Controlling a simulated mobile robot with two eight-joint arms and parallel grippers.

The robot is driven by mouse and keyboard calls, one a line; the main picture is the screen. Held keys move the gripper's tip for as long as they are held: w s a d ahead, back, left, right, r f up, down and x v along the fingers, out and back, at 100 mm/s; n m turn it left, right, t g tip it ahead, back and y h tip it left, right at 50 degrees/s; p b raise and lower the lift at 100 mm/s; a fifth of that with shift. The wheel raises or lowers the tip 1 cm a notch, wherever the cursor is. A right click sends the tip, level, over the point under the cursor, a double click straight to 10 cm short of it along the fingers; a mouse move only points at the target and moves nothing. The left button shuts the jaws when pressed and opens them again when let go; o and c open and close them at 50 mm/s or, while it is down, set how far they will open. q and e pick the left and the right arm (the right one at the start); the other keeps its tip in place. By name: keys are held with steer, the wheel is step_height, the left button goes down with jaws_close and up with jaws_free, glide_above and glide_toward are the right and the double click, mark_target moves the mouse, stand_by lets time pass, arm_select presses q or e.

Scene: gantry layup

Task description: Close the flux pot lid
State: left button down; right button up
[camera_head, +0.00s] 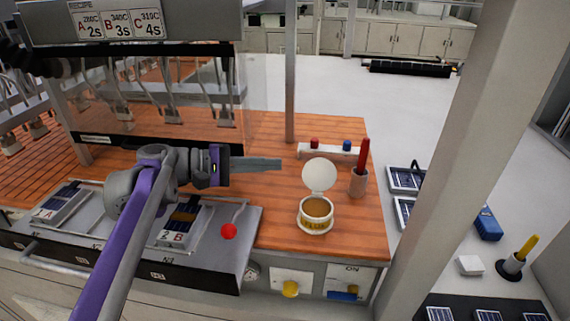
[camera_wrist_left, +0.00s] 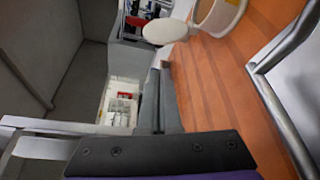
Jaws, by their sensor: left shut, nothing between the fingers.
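The flux pot (camera_head: 316,215) is a white round pot with a yellow label, standing on the wooden bench top. Its round white lid (camera_head: 320,174) stands raised at the pot's back edge, so the pot is open. My left gripper (camera_head: 279,164) is shut and empty, to the left of the lid and apart from it. In the left wrist view, the pot (camera_wrist_left: 218,12) is at the top, with the lid (camera_wrist_left: 165,31) to its left. The shut fingers of my left gripper (camera_wrist_left: 160,75) point up toward the lid. My right gripper is not in view.
A holder with a red stick (camera_head: 359,180) stands right of the pot. A white rack (camera_head: 328,150) with red and blue knobs is behind the lid. A metal post (camera_head: 290,75) rises from the bench.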

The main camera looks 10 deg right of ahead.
mark_target(320, 161)
arm_select(q)
steer(key=d, duration=0.5)
steer(key=d+f, duration=0.1)
steer(key=d, duration=0.2)
steer(key=shift+w+d+f+p, duration=0.1)
steer(key=shift+w+d+p, duration=0.2)
steer(key=shift+d, duration=0.05)
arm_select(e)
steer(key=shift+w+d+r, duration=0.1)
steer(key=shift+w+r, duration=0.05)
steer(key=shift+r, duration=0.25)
